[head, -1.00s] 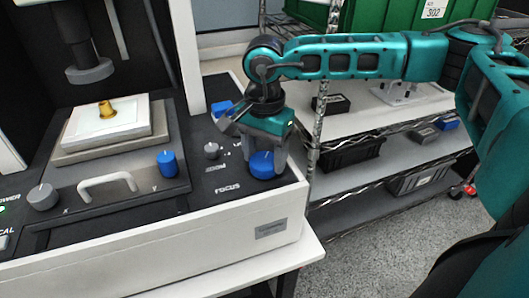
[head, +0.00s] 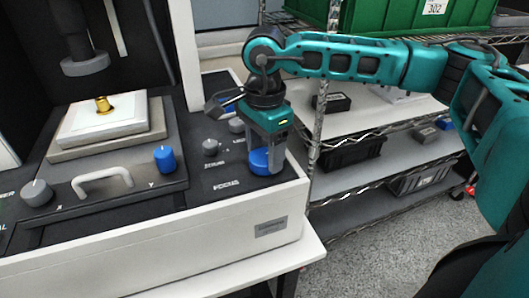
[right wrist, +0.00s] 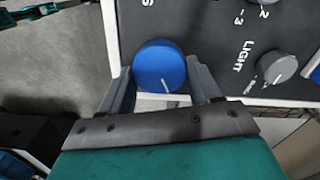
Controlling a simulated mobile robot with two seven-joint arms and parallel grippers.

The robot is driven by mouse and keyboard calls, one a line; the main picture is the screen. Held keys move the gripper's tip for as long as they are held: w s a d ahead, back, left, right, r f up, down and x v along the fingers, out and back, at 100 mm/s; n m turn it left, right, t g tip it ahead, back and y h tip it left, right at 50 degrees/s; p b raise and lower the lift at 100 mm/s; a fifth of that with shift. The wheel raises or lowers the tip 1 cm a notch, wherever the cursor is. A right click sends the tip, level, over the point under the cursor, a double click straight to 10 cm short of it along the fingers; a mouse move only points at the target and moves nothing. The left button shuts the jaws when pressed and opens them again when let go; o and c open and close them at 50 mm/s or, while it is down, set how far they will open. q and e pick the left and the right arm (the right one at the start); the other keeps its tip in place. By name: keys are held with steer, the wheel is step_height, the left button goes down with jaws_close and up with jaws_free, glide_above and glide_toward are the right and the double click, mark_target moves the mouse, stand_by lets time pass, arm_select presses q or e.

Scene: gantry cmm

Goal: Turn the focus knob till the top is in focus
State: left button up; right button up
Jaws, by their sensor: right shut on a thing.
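The blue focus knob (head: 259,161) stands at the right front corner of the machine's black panel, by the label FOCUS. My right gripper (head: 267,152) points down over it and is shut on it. In the right wrist view the knob (right wrist: 158,62) sits between the two fingers, and its white mark points toward the lower right. A small gold-coloured part (head: 103,105) stands on a white block (head: 92,124) on the stage, below the grey lens head (head: 85,64). No screen shows the focus. My left gripper is out of view.
A grey knob (head: 36,192), a handle (head: 102,182) and another blue knob (head: 165,158) line the stage front. A small grey knob (head: 210,147) is left of my right gripper. A wire shelf (head: 375,135) with boxes stands right of the machine.

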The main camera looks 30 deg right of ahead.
steer(key=shift+f+m+b, duration=0.1)
steer(key=shift+m+b, duration=0.2)
steer(key=shift+m, duration=1.6)
steer(key=m+b, duration=0.1)
steer(key=m, duration=0.1)
steer(key=shift+m, duration=0.3)
steer(key=m, duration=0.3)
steer(key=shift+m+b, duration=0.3)
steer(key=shift+b, duration=0.05)
steer(key=m, duration=0.2)
steer(key=shift+m, duration=0.4)
steer(key=m, duration=0.3)
steer(key=shift+a+r+m, duration=0.1)
steer(key=shift+r+m, duration=0.1)
steer(key=shift+m, duration=0.1)
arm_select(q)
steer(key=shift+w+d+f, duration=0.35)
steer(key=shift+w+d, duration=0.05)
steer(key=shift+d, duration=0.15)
arm_select(e)
steer(key=shift+m, duration=2.3)
